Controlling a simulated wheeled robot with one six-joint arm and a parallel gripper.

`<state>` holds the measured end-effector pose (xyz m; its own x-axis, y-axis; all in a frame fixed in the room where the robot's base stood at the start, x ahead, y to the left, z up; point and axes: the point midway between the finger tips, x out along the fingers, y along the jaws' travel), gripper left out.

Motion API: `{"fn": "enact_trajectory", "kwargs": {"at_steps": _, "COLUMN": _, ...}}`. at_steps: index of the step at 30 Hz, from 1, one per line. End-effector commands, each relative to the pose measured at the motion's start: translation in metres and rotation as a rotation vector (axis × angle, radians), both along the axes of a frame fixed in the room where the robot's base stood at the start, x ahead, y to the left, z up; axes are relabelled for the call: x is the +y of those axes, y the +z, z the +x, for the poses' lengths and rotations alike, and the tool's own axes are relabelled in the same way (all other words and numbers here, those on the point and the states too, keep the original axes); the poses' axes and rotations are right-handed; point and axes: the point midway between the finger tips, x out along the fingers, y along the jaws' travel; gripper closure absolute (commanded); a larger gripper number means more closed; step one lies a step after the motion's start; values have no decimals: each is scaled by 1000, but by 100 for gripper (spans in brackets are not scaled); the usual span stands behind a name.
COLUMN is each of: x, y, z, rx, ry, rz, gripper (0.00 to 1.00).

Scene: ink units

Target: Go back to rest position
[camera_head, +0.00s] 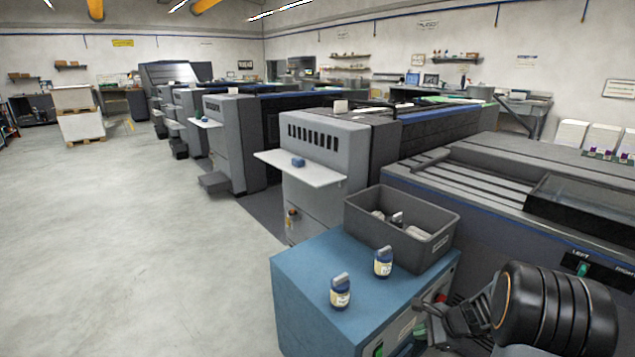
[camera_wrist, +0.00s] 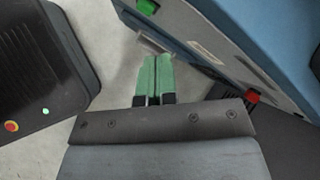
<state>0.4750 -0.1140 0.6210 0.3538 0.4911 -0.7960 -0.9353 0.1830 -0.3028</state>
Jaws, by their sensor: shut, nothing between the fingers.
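My gripper (camera_wrist: 156,62) shows in the wrist view with its two green fingers side by side, shut and empty. It points toward the grey floor, close to the side of a blue cabinet (camera_wrist: 215,25). In the head view my arm is folded at the lower right, in front of the right side of the same blue cabinet (camera_head: 310,270); the fingers are hard to make out there.
A dark grey bin (camera_head: 447,243) with several items stands on the cabinet's back part. A grey press (camera_head: 325,150) behind has a white shelf (camera_head: 322,173) carrying a blue block (camera_head: 298,162). More machines line the right. Open floor (camera_head: 130,250) lies to the left.

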Motion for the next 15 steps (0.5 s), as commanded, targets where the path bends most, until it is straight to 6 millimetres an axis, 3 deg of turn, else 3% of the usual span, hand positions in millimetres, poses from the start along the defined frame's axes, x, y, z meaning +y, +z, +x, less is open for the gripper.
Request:
{"fn": "enact_trajectory", "kwargs": {"at_steps": 1, "x": 19, "y": 60, "z": -6, "rx": -37, "ry": 116, "rz": -61, "gripper": 100}}
{"fn": "enact_trajectory", "kwargs": {"at_steps": 6, "x": 70, "y": 184, "z": -46, "rx": -146, "ry": 534, "rz": -291, "gripper": 100}}
{"fn": "enact_trajectory", "kwargs": {"at_steps": 9, "x": 93, "y": 249, "z": -77, "rx": -210, "ry": 782, "rz": -437, "gripper": 100}}
{"fn": "enact_trajectory", "kwargs": {"at_steps": 15, "x": 114, "y": 342, "z": -130, "rx": -314, "ry": 1172, "rz": -701, "gripper": 100}}
